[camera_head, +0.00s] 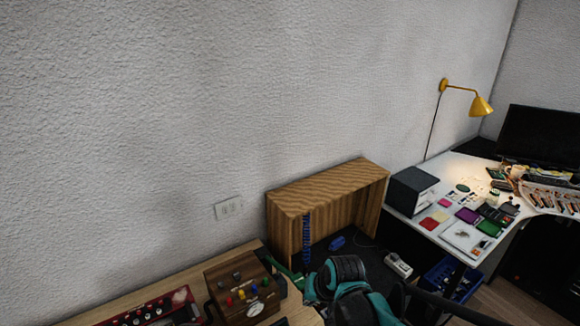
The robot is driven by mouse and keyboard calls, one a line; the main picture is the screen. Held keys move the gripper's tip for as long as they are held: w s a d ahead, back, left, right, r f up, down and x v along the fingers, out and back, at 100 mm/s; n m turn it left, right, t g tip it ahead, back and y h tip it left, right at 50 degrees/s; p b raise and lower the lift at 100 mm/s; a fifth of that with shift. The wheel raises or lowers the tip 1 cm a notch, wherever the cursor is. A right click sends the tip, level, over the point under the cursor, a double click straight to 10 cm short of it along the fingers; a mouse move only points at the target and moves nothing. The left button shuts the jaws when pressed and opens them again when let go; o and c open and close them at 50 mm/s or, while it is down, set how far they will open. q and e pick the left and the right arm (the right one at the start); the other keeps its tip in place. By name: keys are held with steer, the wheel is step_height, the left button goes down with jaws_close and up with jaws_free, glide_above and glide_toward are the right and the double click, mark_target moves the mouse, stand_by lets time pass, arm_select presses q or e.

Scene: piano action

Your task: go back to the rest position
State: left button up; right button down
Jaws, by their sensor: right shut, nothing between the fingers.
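My right arm (350,292), teal and black, comes in at the bottom middle. My right gripper (284,270) shows small and partly hidden at the left end of that arm, close to the right side of a brown wooden box with coloured knobs (232,277). It is shut and holds nothing. I cannot tell whether it touches the box. My left gripper is not in view.
The box and a red device (160,312) stand on a wooden bench (190,278). An open wooden shelf (330,188) stands against the wall behind my arm. A cluttered white desk (402,214) and a yellow lamp (481,106) are at right. A blue crate (450,280) is below.

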arm_select(q)
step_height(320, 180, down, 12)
steer(key=b, duration=1.1)
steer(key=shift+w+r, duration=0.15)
arm_select(e)
steer(key=s+d+f+t+h, duration=0.1)
steer(key=s+d+f, duration=0.2)
steer(key=s+d, duration=0.3)
steer(key=s+d+f+n+t+h, duration=0.1)
steer(key=s+d+f, duration=0.2)
steer(key=s+d, duration=0.3)
steer(key=shift+s+d+t, duration=0.35)
steer(key=shift+s+t, duration=0.05)
steer(key=shift+s, duration=0.4)
